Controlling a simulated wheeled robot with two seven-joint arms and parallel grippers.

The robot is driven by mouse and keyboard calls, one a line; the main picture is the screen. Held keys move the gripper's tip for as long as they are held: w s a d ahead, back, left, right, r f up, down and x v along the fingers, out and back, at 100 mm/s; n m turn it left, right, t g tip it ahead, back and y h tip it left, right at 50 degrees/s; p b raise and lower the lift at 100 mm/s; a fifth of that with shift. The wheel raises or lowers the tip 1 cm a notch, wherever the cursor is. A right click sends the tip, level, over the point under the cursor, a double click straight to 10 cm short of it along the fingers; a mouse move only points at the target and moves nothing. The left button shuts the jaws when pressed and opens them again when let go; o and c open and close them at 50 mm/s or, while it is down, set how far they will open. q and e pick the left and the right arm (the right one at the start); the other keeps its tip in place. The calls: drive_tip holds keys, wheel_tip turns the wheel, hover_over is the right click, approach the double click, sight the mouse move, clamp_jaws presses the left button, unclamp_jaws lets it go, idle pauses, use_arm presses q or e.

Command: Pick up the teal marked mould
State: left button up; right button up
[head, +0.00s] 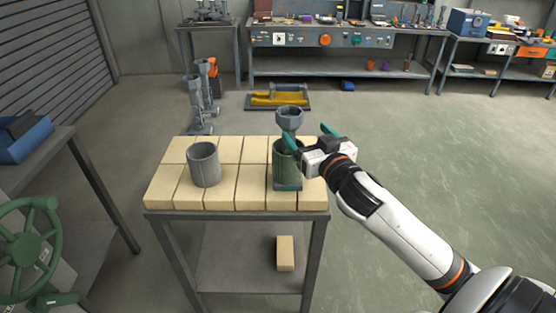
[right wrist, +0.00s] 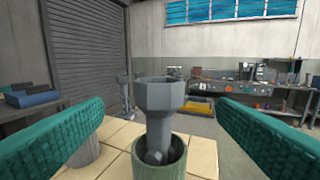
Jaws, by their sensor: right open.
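A grey mould with a wide faceted cup on a narrow neck (head: 289,119) stands upright inside a green can (head: 287,164) on the right of the brick-topped table. Its lower part is hidden in the can. A teal patch (head: 287,187) shows at the foot of the can; no teal mark shows on the cup itself. My right gripper (head: 306,135) is open, close by on the right of the mould. In the right wrist view the mould (right wrist: 165,97) stands upright between the two teal fingers, a gap on each side, slightly beyond them. My left gripper is out of view.
An empty-looking grey can (head: 204,166) stands on the left of the brick top (head: 236,197). Similar grey cup-shaped pieces (head: 196,100) stand on the floor behind. A loose brick (head: 285,253) lies on the lower shelf. A green handwheel (head: 27,240) is at left.

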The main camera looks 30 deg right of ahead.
drive_tip(key=p, duration=0.2)
approach(285, 110)
drive_tip(key=w, duration=0.1)
drive_tip(key=w+d, duration=0.1)
drive_tip(key=w, duration=0.1)
drive_tip(key=shift+w+r, duration=0.15)
drive_tip(key=shift+w, duration=0.15)
drive_tip(key=shift+w+p, duration=0.3)
drive_tip(key=shift+w, duration=0.1)
drive_tip(key=w+p, duration=0.1)
drive_tip(key=w, duration=0.1)
drive_tip(key=w+p, duration=0.1)
drive_tip(key=w, duration=0.1)
drive_tip(key=shift+d, duration=0.25)
drive_tip(key=shift+w+f, duration=0.3)
drive_tip(key=shift+w, duration=0.1)
drive_tip(key=shift+s, duration=0.1)
drive_tip(key=shift+c, duration=1.4)
drive_tip(key=shift+r, duration=0.1)
drive_tip(key=c, duration=1.5)
